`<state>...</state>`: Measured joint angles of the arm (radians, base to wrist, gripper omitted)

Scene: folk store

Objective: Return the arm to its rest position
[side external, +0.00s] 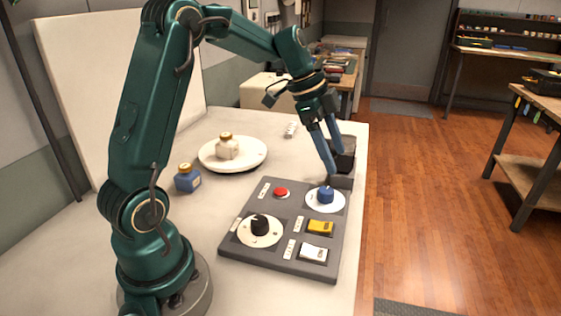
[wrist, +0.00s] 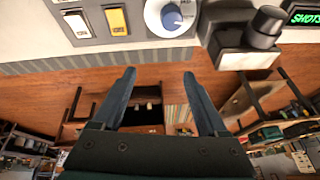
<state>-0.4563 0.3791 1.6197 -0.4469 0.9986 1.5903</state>
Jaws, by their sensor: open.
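My gripper (side external: 328,152) is open and empty. In the side external view it hangs tilted over the far right end of the grey control panel (side external: 232,246), near the blue knob (side external: 326,195) and in front of a dark box (side external: 342,162). In the wrist view my gripper (wrist: 160,78) shows two blue fingers spread apart, with floor and furniture behind them. The blue knob (wrist: 172,18) also shows there at the top, beyond the fingertips. I cannot tell whether a finger touches the dark box.
The panel also has a black knob (side external: 259,224), a red button (side external: 281,192), a yellow switch (side external: 320,227) and a white switch (side external: 314,252). A cream jar (side external: 228,147) stands on a round white plate (side external: 207,155). A blue jar (side external: 187,178) stands nearby. The table's right edge drops to the wooden floor.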

